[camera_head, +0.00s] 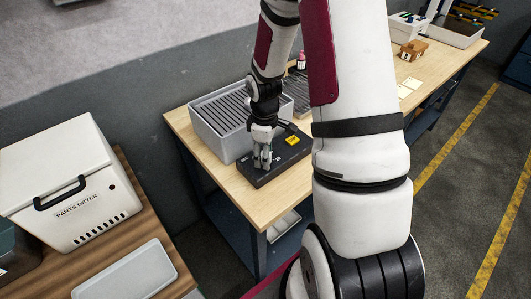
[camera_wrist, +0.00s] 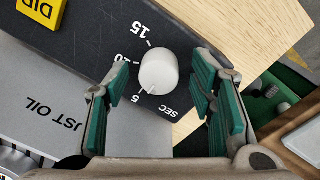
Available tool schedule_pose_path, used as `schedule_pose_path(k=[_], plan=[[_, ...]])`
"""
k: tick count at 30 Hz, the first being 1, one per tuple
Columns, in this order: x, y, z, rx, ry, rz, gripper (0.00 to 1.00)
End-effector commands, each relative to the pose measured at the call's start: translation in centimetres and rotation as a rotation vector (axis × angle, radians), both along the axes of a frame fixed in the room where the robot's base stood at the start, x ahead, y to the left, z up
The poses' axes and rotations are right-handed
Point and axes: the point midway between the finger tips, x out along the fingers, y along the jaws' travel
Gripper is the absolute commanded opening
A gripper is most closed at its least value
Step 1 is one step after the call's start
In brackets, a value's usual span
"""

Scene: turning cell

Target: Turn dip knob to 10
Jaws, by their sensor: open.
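The dip knob (camera_wrist: 158,70) is a white round knob on a dark control box (camera_wrist: 85,45). In the wrist view the printed numbers 5, 10 and 15 curve along its left side, with SEC below right. A small dark mark at the knob's lower edge appears to be near the 5, though it is hard to read. My gripper (camera_wrist: 160,82) is open, with one green-padded finger on each side of the knob and visible gaps to it. In the head view my gripper (camera_head: 262,161) is over the near-left end of the box (camera_head: 285,166), hiding the knob.
A yellow DIP block (camera_head: 292,140), also in the wrist view (camera_wrist: 42,10), sits on the box. A grey slatted tank (camera_head: 205,128) stands behind it. A parts dryer (camera_head: 70,185) and a pale tray (camera_head: 125,275) are at left. Bare wooden bench (camera_head: 235,190) lies in front.

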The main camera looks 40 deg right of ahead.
Motion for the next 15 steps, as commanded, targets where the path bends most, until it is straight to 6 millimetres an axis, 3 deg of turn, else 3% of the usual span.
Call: schedule_pose_path(k=[10, 15], plan=[[0.03, -0.03, -0.28, -0.001, -0.001, 0.0, 0.48], [0.03, -0.01, -0.27, -0.001, -0.001, 0.0, 0.1]])
